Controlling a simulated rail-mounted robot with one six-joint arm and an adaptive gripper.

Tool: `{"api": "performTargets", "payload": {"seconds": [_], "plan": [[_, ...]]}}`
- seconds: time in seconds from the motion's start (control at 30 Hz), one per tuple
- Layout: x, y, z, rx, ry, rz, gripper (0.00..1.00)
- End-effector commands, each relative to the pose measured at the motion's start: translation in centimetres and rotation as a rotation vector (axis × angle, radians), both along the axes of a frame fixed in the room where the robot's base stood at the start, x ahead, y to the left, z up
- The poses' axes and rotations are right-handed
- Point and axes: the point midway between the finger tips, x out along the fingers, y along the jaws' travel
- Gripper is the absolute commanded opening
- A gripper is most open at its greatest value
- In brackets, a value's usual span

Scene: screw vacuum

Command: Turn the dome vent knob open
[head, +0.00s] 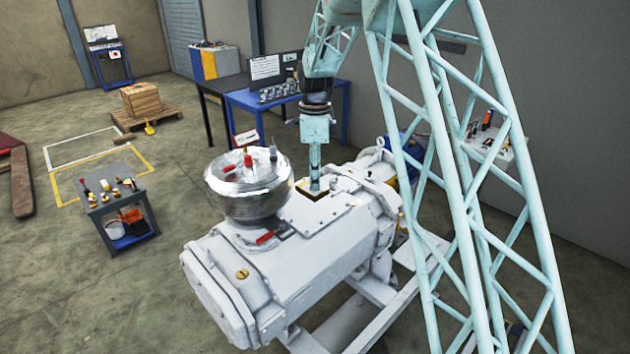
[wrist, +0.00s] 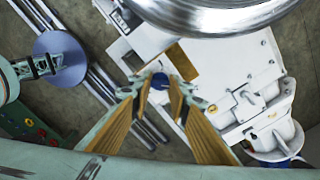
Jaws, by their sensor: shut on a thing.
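A shiny metal dome (head: 250,190) sits on a white pump body (head: 310,265). Upright red-handled fittings (head: 247,160) stand on the dome's top; I cannot tell which one is the vent knob. My gripper (head: 315,186) points down over the pump's top, just right of the dome and apart from it. In the wrist view, my gripper (wrist: 160,88) has its two tan fingers close together on a small blue round thing (wrist: 160,81). The dome's lower edge (wrist: 215,22) fills the top of that view; its top fittings are out of that view.
A red lever (head: 264,238) sits at the dome's foot. A brass-coloured square opening or block (head: 308,188) is beside my gripper. A small tool cart (head: 118,190) stands left, a blue table (head: 285,97) behind.

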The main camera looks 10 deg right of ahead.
Motion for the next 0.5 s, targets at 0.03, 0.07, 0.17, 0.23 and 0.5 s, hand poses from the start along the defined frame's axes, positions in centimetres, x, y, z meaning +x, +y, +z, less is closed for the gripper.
{"api": "performTargets", "payload": {"seconds": [0.03,0.07,0.17,0.23,0.5], "plan": [[0.04,-0.01,0.05,0.0,-0.001,-0.007,0.06],[0.04,-0.01,0.05,0.0,-0.001,-0.011,0.06],[0.04,-0.01,0.05,0.0,-0.001,-0.016,0.06],[0.04,-0.01,0.06,0.0,-0.001,-0.017,0.06],[0.04,0.0,0.06,0.0,-0.001,-0.016,0.19]]}}
